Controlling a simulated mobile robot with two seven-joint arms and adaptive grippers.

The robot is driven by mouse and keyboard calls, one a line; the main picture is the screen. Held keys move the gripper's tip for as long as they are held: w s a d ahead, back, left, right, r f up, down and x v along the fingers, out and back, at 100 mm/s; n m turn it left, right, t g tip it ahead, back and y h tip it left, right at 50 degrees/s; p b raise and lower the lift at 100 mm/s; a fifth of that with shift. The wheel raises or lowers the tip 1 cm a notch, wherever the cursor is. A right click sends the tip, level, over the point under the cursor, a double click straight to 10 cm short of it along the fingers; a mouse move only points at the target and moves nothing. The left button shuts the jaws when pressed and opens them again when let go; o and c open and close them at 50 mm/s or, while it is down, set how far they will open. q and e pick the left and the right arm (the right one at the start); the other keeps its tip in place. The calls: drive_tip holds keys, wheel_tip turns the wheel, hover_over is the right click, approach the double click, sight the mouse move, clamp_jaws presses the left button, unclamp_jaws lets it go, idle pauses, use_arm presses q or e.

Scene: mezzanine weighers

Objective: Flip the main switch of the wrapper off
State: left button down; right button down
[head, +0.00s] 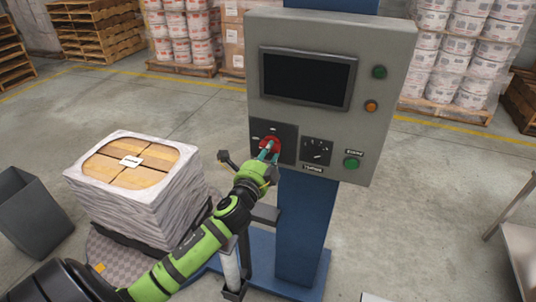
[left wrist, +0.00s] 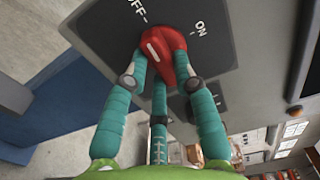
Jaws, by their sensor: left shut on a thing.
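The wrapper's main switch is a red rotary knob (head: 269,145) on a dark plate at the lower left of the grey control box (head: 395,60). My left gripper (head: 268,153) is at the knob, with its teal fingers shut around it. The left wrist view shows the red knob (left wrist: 153,48) between the fingers of the gripper (left wrist: 158,75). The OFF and ON labels are above it there. The knob's white line points roughly towards the OFF mark; its exact angle is hard to tell. The fingers hide part of the knob. My right gripper is out of view.
The box has a dark screen (head: 305,78), a small dial (head: 317,151), green buttons and an orange one, on a blue column (head: 305,230). A wrapped pallet load (head: 145,205) stands left beside my arm. A grey bin (head: 32,215) is farther left.

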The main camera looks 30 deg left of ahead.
use_arm(q)
drive_tip(key=shift+n, duration=0.3)
drive_tip(key=c, duration=1)
unclamp_jaws()
drive_tip(key=v, duration=1.2)
drive_tip(key=shift+r, duration=0.1)
